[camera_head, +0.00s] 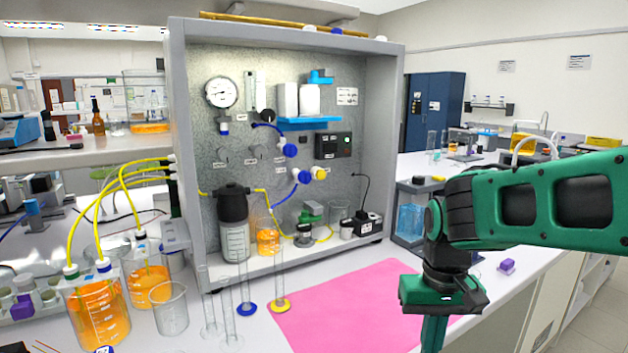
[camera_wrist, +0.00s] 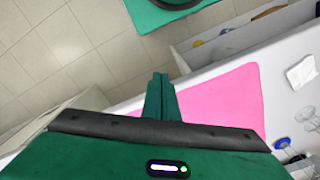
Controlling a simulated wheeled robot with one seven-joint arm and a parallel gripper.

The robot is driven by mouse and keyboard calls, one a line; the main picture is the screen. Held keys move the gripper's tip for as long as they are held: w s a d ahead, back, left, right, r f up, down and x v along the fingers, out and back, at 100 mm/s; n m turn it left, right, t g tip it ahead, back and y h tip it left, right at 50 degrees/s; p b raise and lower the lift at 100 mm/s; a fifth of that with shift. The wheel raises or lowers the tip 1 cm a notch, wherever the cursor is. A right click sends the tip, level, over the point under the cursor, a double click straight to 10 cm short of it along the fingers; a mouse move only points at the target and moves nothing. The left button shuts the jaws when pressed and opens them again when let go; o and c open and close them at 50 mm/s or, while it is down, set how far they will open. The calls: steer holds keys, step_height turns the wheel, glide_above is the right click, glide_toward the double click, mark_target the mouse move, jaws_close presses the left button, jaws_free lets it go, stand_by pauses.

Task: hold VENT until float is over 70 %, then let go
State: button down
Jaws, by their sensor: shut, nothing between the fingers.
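The membrane rig's grey panel (camera_head: 340,185) stands upright in a cabinet on the bench in the head view. It carries a round gauge (camera_head: 221,92), a clear upright tube (camera_head: 250,90) beside it, blue-and-white knobs (camera_head: 290,150), a yellow-and-white knob (camera_head: 319,173) and a black box with a green light (camera_head: 333,146). The labels are too small to read, so I cannot tell which part is VENT or the float level. My gripper (camera_head: 434,332) points down, right of the rig and apart from it. In the wrist view its green fingers (camera_wrist: 160,84) are together and empty.
A pink mat (camera_head: 350,305) lies on the bench before the rig. Glass cylinders (camera_head: 245,290), an empty beaker (camera_head: 170,308) and an orange-filled bottle (camera_head: 97,310) with yellow tubes stand at the left. A clear blue-filled tank (camera_head: 410,220) stands right of the rig, near my arm.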

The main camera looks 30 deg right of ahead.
mark_target(321, 175)
steer(key=w+d+r+t+h, duration=0.1)
steer(key=w+r, duration=0.5)
steer(key=w, duration=0.7)
steer(key=w+d+r+t+h, duration=0.2)
steer(key=w+d+r+t, duration=0.2)
steer(key=w, duration=0.9)
steer(key=w+d+r+t+h, duration=0.2)
steer(key=w+r+t, duration=0.2)
steer(key=w+r, duration=0.5)
steer(key=w, duration=0.4)
steer(key=shift+w+d+n+t, duration=0.2)
steer(key=shift+w+n+t, duration=0.1)
steer(key=shift+n, duration=0.1)
steer(key=w, duration=0.8)
steer(key=shift+w+a, duration=0.15)
steer(key=shift+w, duration=0.2)
steer(key=shift+w, duration=0.15)
steer(key=shift+w+r, duration=0.1)
steer(key=shift+w, duration=0.1)
steer(key=shift+w, duration=0.55)
stand_by(1.7)
